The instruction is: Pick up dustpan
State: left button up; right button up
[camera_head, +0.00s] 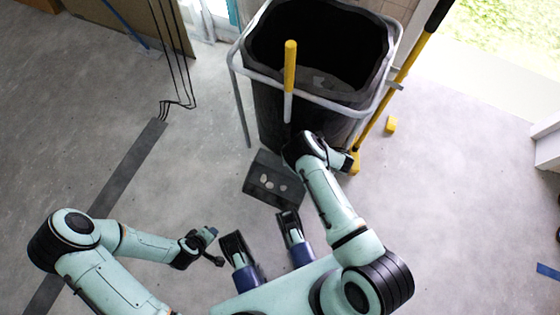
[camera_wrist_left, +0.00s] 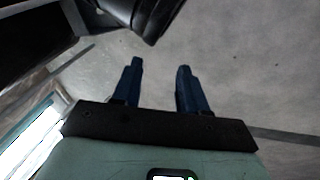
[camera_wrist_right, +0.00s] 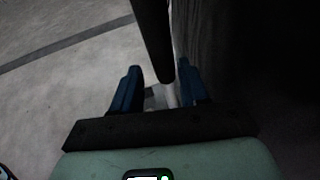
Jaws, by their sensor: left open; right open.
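The dustpan (camera_head: 262,187) is a black pan on the floor in front of the bin, with a few pale bits on it. Its upright handle has a yellow grip (camera_head: 290,65) and a pale shaft that passes out of sight behind my right arm. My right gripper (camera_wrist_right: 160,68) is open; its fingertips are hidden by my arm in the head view. In the right wrist view a dark pole comes down between the fingers, seemingly the dustpan handle, not clamped. My left gripper (camera_head: 214,246) is open and empty, left of the dustpan; it also shows in the left wrist view (camera_wrist_left: 160,66).
A large black bin (camera_head: 275,110) in a grey tube frame stands just behind the dustpan, close to my right gripper. A broom (camera_head: 392,88) with a yellow pole leans beside it. A small yellow block (camera_head: 390,124) lies to its right.

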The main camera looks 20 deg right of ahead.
aim_at(285, 137)
jog(key=x, duration=0.1)
jog(key=b+x, duration=0.1)
jog(key=x, duration=0.1)
jog(key=b+x, duration=0.1)
jog(key=x, duration=0.1)
jog(key=shift+w+r, duration=0.2)
jog(key=shift+w, duration=0.2)
jog(key=shift+w+a+f, duration=0.15)
jog(key=shift+w+a, duration=0.1)
jog(key=shift+w, duration=0.15)
pick_arm(q)
jog(key=shift+g, duration=0.6)
jog(key=s+f, duration=0.2)
jog(key=f, duration=0.1)
jog(key=s+a+f, duration=0.1)
jog(key=shift+a+f, duration=0.1)
jog(key=shift+f, duration=0.1)
pick_arm(e)
grip_shut()
